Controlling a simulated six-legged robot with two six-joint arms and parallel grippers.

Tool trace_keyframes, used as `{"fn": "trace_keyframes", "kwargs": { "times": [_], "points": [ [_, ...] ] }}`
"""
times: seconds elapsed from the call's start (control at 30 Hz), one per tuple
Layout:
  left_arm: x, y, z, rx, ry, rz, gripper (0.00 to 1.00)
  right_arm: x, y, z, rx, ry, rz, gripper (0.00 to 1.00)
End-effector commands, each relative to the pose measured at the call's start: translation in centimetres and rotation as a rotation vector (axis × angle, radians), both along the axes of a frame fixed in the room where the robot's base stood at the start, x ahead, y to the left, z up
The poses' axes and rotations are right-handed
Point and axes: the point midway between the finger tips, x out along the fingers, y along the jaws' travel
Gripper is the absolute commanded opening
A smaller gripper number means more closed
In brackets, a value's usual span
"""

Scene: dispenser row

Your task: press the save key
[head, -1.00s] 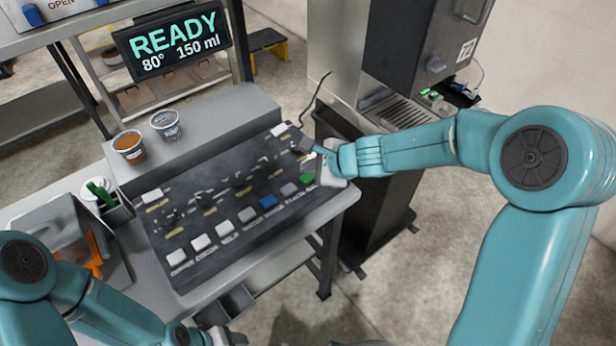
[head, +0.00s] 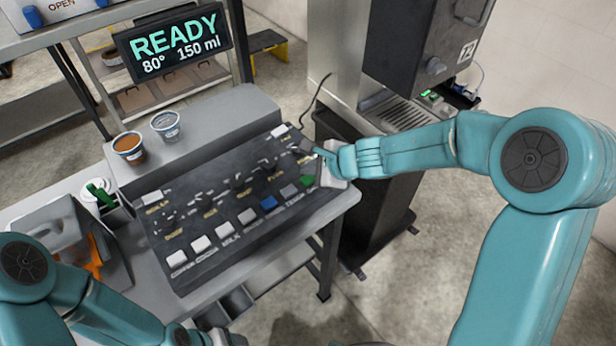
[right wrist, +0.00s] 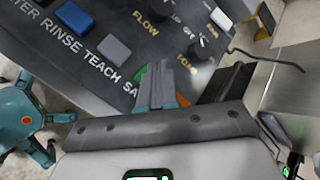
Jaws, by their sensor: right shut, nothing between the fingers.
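The green save key (head: 308,181) is at the right end of the front row of keys on the dark sloping panel (head: 240,235). In the right wrist view only a sliver of the green key (right wrist: 141,73) shows, beside the cut-off label "SA"; my fingers hide the rest. My right gripper (head: 316,152) is over the panel's right end, just behind the green key in the head view. Its fingers (right wrist: 162,72) are shut and empty. I cannot tell whether they touch the panel.
A grey teach key (right wrist: 114,50) and a blue rinse key (right wrist: 75,17) sit beside the green one. Dark knobs (right wrist: 201,48) stand behind. A display (head: 175,42) reads READY, 80°, 150 ml. Two cups (head: 129,147) stand on the ledge. A dark machine (head: 415,50) stands at right.

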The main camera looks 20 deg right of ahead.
Motion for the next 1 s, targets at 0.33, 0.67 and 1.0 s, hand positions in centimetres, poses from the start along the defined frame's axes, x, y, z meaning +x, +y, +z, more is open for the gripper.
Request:
{"fn": "trace_keyframes", "kwargs": {
  "times": [0.33, 0.67, 1.0],
  "points": [
    [0.0, 0.0, 0.0, 0.0, 0.0, 0.0, 0.63, 0.0, 0.0, 0.0, 0.0, 0.0, 0.0, 0.0],
    [0.0, 0.0, 0.0, 0.0, 0.0, 0.0, 0.63, 0.0, 0.0, 0.0, 0.0, 0.0, 0.0, 0.0],
    [0.0, 0.0, -1.1, 0.0, 0.0, 0.0, 0.63, 0.0, 0.0, -0.9, -0.001, 0.0, 0.001, 0.0]
  ]
}}
